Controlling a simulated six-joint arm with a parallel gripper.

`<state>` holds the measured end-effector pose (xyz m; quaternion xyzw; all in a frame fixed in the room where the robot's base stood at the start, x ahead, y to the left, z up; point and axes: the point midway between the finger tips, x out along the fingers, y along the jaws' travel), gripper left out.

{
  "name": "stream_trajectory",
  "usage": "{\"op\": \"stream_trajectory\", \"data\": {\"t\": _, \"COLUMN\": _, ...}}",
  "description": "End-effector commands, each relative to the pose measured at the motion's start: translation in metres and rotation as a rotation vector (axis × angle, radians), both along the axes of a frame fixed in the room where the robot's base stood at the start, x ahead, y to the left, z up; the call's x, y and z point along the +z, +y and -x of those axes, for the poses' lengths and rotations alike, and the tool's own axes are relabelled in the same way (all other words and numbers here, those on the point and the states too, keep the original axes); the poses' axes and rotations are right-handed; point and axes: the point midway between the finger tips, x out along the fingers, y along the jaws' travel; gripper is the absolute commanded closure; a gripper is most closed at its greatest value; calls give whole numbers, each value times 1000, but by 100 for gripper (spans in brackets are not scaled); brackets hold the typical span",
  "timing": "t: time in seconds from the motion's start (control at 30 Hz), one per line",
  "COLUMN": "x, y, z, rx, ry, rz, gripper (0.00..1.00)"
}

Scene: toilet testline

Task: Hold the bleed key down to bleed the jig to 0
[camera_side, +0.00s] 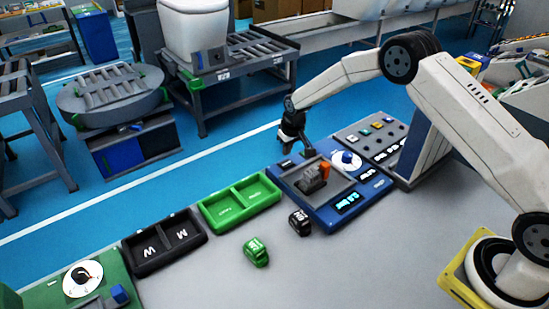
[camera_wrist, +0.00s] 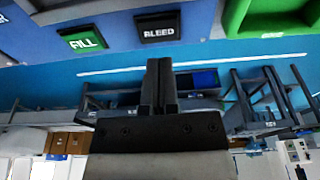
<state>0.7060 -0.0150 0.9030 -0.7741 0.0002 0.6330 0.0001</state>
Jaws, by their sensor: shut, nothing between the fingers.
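The blue jig (camera_side: 325,222) stands on the grey bench, with a round white dial (camera_side: 345,161) and a lit display (camera_side: 348,202) whose digits are too small to read surely. A dark part with an orange piece (camera_side: 324,170) sits in its grey bay. My gripper (camera_side: 308,154) is at the jig's far edge, pointing down. In the wrist view my gripper (camera_wrist: 160,62) is shut and empty. The black BLEED key (camera_wrist: 158,27) lies just beyond the fingertips, with a gap in the picture; contact cannot be told. The green FILL key (camera_wrist: 83,40) is left of it.
A green two-part tray (camera_side: 240,201) and a black tray (camera_side: 165,242) marked W and M lie left of the jig. A green block (camera_side: 256,252) and a black block (camera_side: 300,222) lie on the bench. A button panel (camera_side: 372,140) stands right of the jig.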

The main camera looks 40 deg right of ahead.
Motion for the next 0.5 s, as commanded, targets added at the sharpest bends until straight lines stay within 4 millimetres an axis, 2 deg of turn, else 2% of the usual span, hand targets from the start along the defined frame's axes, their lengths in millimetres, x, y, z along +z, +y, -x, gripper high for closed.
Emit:
{"op": "stream_trajectory", "data": {"t": 0.3, "x": 22, "y": 0, "z": 0, "rx": 0, "ry": -1, "rz": 0, "gripper": 100}}
{"op": "stream_trajectory", "data": {"t": 0.5, "x": 24, "y": 0, "z": 0, "rx": 0, "ry": 0, "rz": 0, "gripper": 100}}
